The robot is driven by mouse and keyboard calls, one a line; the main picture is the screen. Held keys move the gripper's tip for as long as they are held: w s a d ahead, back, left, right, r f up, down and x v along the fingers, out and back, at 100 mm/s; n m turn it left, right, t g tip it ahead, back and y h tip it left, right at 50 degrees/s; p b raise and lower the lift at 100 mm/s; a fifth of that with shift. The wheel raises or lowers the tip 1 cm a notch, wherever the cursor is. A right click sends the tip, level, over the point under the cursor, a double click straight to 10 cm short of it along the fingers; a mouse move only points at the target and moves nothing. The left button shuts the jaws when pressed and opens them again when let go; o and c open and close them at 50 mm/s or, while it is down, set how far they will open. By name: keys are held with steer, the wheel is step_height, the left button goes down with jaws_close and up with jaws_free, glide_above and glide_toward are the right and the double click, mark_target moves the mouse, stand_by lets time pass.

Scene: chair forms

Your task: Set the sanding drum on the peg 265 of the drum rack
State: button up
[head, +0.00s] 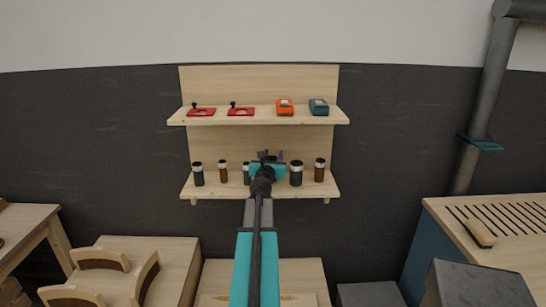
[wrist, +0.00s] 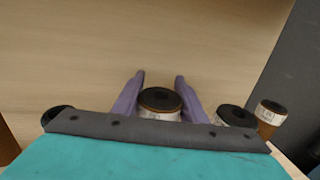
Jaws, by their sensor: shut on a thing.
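The sanding drum (wrist: 159,100) is in the wrist view, with a black top, a brown edge and a pale label band. My gripper (wrist: 160,77) has its two purple fingers on either side of it and is shut on it. In the head view my gripper (head: 270,157) is at the lower shelf of the wooden drum rack (head: 258,190), and my arm hides the held drum. Whether the drum rests on the shelf or hangs above it I cannot tell. No peg or peg number 265 is readable.
Other drums stand close by: a dark one (head: 296,173) and a brown one (head: 319,170) to the right, several to the left, including a brown one (head: 222,173). The upper shelf (head: 260,119) above holds red tools (head: 241,111) and an orange box (head: 284,107).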

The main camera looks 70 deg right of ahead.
steer(key=shift+f+b, duration=0.45)
steer(key=shift+f, duration=0.05)
steer(key=o, duration=1.2)
steer(key=shift+o, duration=0.2)
steer(key=shift+a, duration=0.2)
